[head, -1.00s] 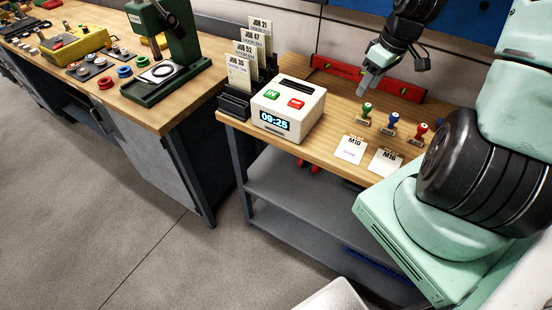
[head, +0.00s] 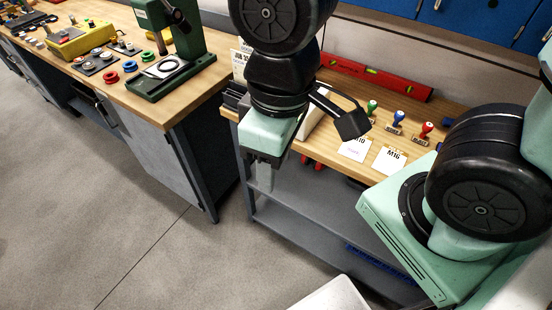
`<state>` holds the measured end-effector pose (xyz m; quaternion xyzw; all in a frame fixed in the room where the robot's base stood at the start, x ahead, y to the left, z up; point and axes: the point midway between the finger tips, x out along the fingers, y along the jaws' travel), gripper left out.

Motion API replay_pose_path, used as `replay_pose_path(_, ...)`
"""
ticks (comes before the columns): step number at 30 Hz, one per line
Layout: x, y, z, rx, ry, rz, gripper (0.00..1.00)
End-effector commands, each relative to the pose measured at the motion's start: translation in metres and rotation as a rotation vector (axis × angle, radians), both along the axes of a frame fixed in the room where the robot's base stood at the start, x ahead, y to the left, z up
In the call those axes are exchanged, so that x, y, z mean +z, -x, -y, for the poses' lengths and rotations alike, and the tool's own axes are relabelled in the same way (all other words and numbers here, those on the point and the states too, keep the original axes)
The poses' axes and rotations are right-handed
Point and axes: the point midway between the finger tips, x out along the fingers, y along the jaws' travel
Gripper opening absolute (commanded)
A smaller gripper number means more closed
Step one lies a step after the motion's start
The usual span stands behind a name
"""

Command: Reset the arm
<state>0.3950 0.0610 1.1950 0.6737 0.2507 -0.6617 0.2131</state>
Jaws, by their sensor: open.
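My gripper (head: 264,180) hangs in front of the near edge of the small wooden bench (head: 455,108), pointing down. It is open and I see nothing between its fingers. My arm above it covers most of the white time clock (head: 312,122) and part of the job card rack (head: 236,97).
Green, blue and red stamps (head: 396,121) stand on the bench, with M10 and M16 cards (head: 390,160) in front. A red level (head: 375,78) lies at the back. A longer bench at left holds a green press (head: 170,80). The floor at left is clear.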

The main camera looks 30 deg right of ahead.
Motion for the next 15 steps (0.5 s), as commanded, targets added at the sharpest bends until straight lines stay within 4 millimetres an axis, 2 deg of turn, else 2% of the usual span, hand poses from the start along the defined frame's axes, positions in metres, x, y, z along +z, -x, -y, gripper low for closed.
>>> replay_pose_path(3, 0.001, 0.007, -0.003, 0.009, 0.001, 0.000, 0.48)
replay_pose_path(12, 0.001, 0.007, -0.003, 0.008, 0.001, 0.000, 0.48)
replay_pose_path(15, -0.013, 0.006, -0.003, 0.008, 0.001, 0.000, 0.48)
